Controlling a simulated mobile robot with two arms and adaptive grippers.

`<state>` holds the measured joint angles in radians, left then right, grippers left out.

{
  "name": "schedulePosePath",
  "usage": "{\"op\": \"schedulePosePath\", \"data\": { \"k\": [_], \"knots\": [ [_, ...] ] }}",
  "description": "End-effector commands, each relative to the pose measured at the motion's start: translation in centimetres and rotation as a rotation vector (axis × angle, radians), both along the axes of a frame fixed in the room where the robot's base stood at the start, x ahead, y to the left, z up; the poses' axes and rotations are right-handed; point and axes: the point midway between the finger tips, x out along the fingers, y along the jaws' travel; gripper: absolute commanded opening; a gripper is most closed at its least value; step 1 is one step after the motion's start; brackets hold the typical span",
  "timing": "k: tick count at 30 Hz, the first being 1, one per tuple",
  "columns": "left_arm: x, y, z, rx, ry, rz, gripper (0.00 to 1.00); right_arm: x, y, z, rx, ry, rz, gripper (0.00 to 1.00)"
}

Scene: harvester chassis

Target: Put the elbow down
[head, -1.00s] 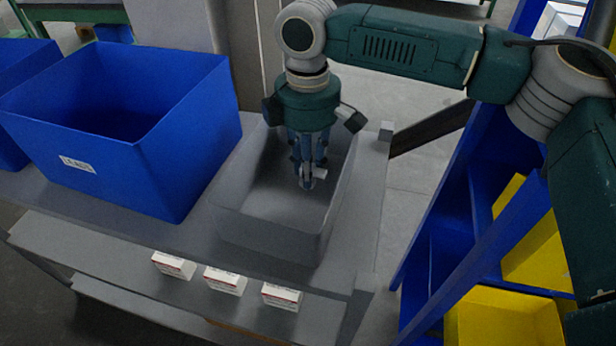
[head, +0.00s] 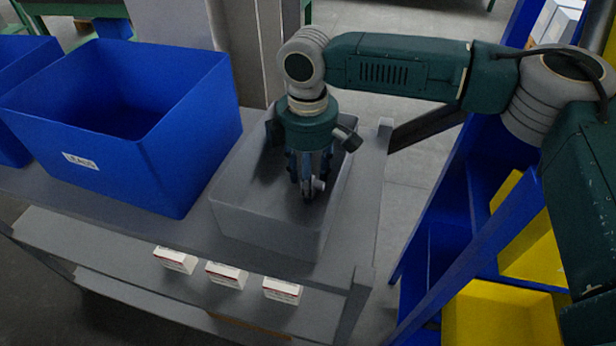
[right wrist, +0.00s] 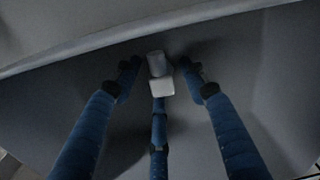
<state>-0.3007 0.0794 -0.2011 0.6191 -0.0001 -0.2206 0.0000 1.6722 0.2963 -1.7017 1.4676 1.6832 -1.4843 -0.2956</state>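The elbow is a small light-grey pipe piece (head: 318,185) at the fingertips of my right gripper (head: 308,190), low inside the grey bin (head: 265,232). The right wrist view shows the elbow (right wrist: 160,75) between the three blue fingers of that gripper (right wrist: 160,85), one below it and one on each side. The gripper points down and is closed around the elbow. Exact finger contact is hard to see in the dark picture. I cannot tell whether the elbow touches the bin floor. My left gripper is not in view.
A large blue bin (head: 130,150) stands left of the grey bin on the grey table (head: 345,245). Several small white boxes (head: 226,275) are on the shelf below. A blue rack (head: 450,240) with yellow bins (head: 505,315) stands at the right. The grey bin's walls surround the gripper closely.

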Motion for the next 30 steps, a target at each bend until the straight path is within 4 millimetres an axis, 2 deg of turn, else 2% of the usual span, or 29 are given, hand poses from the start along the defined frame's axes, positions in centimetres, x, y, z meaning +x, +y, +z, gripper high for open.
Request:
{"op": "schedulePosePath", "data": {
  "k": [4,7,21,25,30],
  "knots": [
    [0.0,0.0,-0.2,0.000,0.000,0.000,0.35,0.0,0.0,0.2,0.000,-0.002,0.000,0.43],
    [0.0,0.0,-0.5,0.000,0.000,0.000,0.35,0.1,0.0,1.1,0.002,-0.003,-0.001,0.43],
    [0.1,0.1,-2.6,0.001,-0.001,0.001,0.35,0.2,0.1,10.4,0.002,-0.003,-0.001,0.43],
    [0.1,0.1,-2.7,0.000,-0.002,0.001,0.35,0.2,0.0,11.7,0.000,-0.001,-0.001,0.43],
    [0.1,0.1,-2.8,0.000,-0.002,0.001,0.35,0.1,0.0,12.3,0.000,0.000,0.000,0.43]
  ]
}}
